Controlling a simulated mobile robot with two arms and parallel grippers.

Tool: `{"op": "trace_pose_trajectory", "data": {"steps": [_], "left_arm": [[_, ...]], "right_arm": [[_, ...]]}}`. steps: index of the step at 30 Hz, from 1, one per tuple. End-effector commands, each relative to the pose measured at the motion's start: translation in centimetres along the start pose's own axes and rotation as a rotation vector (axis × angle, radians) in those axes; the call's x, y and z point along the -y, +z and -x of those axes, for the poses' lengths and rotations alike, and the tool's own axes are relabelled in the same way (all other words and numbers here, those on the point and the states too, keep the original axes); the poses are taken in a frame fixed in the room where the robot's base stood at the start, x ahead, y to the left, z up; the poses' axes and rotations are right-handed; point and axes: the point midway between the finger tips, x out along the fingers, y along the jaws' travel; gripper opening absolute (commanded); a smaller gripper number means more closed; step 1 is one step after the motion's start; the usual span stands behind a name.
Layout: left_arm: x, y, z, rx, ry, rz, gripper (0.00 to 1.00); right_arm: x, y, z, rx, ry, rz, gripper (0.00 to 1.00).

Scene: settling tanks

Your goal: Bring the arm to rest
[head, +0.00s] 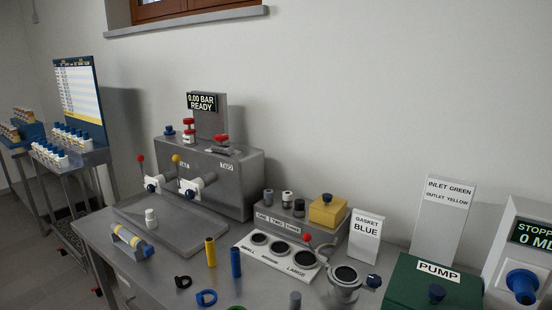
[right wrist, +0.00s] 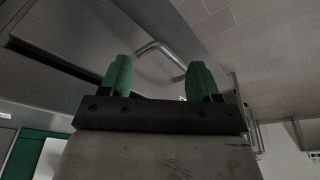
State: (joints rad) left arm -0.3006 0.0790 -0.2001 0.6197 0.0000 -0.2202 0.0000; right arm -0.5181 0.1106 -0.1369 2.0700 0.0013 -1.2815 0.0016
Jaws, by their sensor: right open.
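My right gripper (right wrist: 160,80) shows in the right wrist view, with two green fingers standing well apart and nothing between them. It is open and empty. Behind the fingers is a bent metal handle (right wrist: 160,47) on a grey metal surface; I cannot tell how far it is from the fingertips. Neither arm shows in the head view, and my left gripper is in no view.
A steel bench (head: 150,284) carries a grey test unit (head: 232,182), a tray (head: 190,240), a yellow cylinder (head: 210,252), a blue cylinder (head: 236,262) and a green pump box (head: 410,285). Racks of bottles (head: 62,155) stand on side tables at left.

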Motion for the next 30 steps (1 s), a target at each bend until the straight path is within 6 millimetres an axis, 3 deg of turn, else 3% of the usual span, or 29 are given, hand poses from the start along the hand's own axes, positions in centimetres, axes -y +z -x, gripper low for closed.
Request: {"op": "trace_pose_trajectory", "data": {"steps": [1,5,9,15,18,22,25,30], "left_arm": [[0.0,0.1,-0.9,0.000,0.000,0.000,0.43],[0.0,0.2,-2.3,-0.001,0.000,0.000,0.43],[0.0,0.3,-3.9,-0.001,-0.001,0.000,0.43],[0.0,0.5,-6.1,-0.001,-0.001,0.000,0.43],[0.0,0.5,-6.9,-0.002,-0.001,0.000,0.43],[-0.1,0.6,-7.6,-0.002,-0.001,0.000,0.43],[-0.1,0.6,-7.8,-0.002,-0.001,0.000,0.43],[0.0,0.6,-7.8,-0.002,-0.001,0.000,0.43]], "right_arm": [[0.1,1.0,-3.2,0.016,-0.002,0.002,0.62],[0.5,4.0,-10.7,0.045,-0.005,0.008,0.62],[0.7,9.0,-18.8,0.079,-0.009,0.015,0.62],[1.1,18.0,-27.3,0.126,-0.014,0.027,0.62],[1.1,22.2,-29.8,0.145,-0.015,0.032,0.62],[1.1,26.1,-31.4,0.160,-0.017,0.037,0.62],[1.1,27.8,-31.8,0.166,-0.017,0.039,0.62],[1.1,28.4,-31.8,0.168,-0.017,0.041,0.62]]}}
